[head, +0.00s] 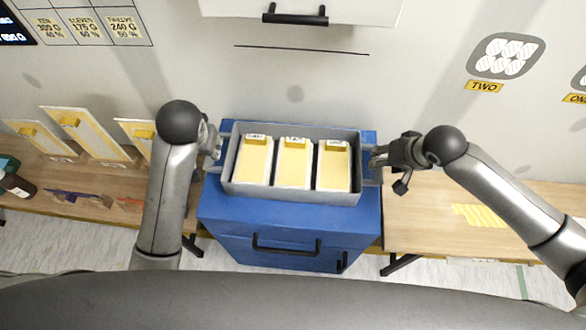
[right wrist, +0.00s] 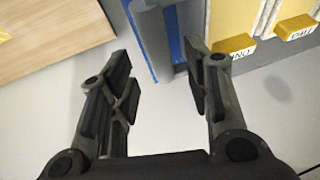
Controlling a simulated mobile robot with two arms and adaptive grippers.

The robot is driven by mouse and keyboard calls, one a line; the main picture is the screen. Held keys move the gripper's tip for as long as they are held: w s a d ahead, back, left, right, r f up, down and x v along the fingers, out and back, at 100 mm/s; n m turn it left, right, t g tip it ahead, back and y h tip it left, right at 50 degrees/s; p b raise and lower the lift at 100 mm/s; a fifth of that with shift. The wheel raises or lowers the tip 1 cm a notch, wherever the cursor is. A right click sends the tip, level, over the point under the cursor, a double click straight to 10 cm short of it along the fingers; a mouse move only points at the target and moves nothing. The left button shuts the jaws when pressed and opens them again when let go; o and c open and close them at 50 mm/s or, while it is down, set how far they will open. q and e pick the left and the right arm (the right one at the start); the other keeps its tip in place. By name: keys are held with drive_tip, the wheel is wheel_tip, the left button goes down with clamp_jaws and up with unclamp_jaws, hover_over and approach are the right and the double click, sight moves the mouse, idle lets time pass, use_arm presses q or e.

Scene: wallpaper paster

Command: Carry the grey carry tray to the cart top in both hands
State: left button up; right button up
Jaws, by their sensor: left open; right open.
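The grey carry tray (head: 290,190) lies on the blue drawer unit (head: 290,216), whose flat top looks like the cart top. It holds three pale yellow panels with labelled blocks (head: 292,160). My left gripper (head: 217,146) is open at the tray's left end. My right gripper (head: 378,160) is open at its right end. In the right wrist view, the open fingers (right wrist: 165,82) have a grey bar (right wrist: 152,40) of the tray just beyond and between their tips. Whether either gripper touches the tray is unclear.
Wooden benches stand left and right of the blue unit; the right bench (head: 420,220) is mostly clear, with a yellow striped patch (head: 482,214). Upright yellow panels (head: 75,130) and a dark bottle (head: 14,182) are at the left. A white drawer with a black handle (head: 295,15) is above.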

drive_tip(key=v, duration=0.5)
drive_tip(key=shift+s+d+r, duration=0.1)
drive_tip(key=shift+s+r, duration=0.1)
drive_tip(key=shift+r, duration=0.1)
